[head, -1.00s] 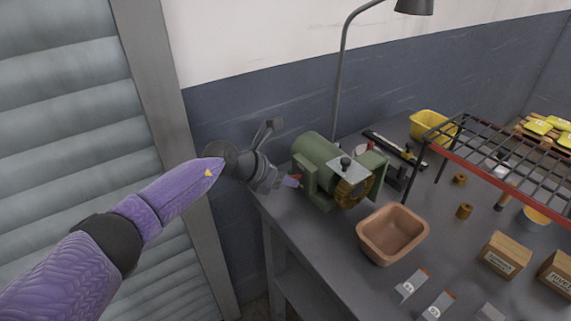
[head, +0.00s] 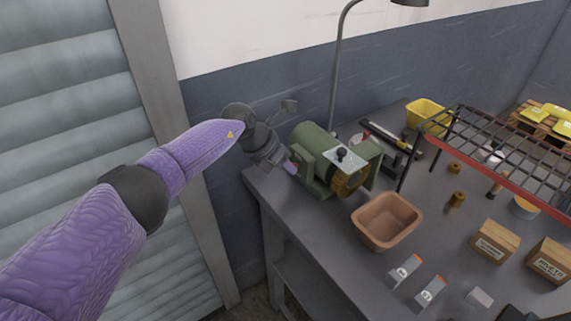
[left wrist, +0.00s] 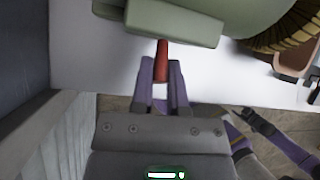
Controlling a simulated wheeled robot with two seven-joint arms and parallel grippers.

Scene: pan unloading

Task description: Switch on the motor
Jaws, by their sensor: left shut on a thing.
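The green motor (head: 318,150) stands at the left end of the grey workbench, with a copper-coloured winding (head: 350,180) on its right. My left gripper (head: 288,166) is at the motor's left side, low near the bench top. In the left wrist view its purple fingers (left wrist: 163,83) are shut on a small red lever (left wrist: 162,60) that sticks out below the green motor housing (left wrist: 175,22). In the head view the lever is mostly hidden by the gripper. A dark part at the bottom right edge of the head view may be my right gripper; its fingers do not show.
A brown bin (head: 386,222) stands in front of the motor. A lamp pole (head: 335,85) rises behind it. A wire rack (head: 490,150), a yellow bin (head: 424,113) and cardboard boxes (head: 495,242) are on the right. A shutter (head: 60,100) is on the left.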

